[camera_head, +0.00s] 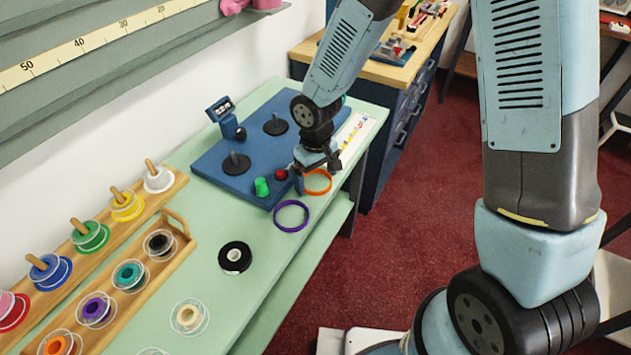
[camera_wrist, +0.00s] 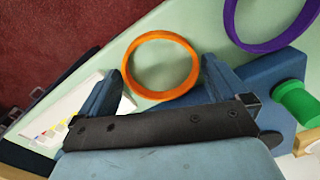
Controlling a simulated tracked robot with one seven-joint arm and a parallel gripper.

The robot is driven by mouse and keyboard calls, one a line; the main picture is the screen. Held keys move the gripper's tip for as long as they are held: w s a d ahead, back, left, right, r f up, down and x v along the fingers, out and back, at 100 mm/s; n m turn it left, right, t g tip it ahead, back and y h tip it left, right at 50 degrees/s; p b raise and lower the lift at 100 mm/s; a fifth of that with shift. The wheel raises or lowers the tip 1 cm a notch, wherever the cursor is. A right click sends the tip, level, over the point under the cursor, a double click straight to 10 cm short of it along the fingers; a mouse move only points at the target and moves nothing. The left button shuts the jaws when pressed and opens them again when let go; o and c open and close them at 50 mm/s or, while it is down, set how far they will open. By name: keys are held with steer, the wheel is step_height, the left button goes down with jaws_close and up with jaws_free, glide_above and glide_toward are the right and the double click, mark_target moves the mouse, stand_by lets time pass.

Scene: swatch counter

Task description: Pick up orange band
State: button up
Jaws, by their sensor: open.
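The orange band (camera_head: 318,189) is a thin ring lying on the green counter near its right edge, by the blue board. In the wrist view the orange band (camera_wrist: 159,34) shows whole, just beyond and between my fingertips, partly overlapping the blue board's edge. My gripper (camera_head: 313,182) is open and empty, pointing down close above the band. In the wrist view its two fingers (camera_wrist: 161,77) are spread to either side of the ring's near part. I cannot tell whether a finger touches the band.
A purple band (camera_head: 291,216) lies beside the orange one. A green spool (camera_head: 261,187) and red button (camera_head: 281,174) are on the blue board (camera_head: 212,158). A black roll (camera_head: 235,257) lies nearer. A wooden tray of spools (camera_head: 171,270) stands left. The counter's right edge is close.

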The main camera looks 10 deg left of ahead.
steer(key=c, duration=0.8)
steer(key=shift+r, duration=0.15)
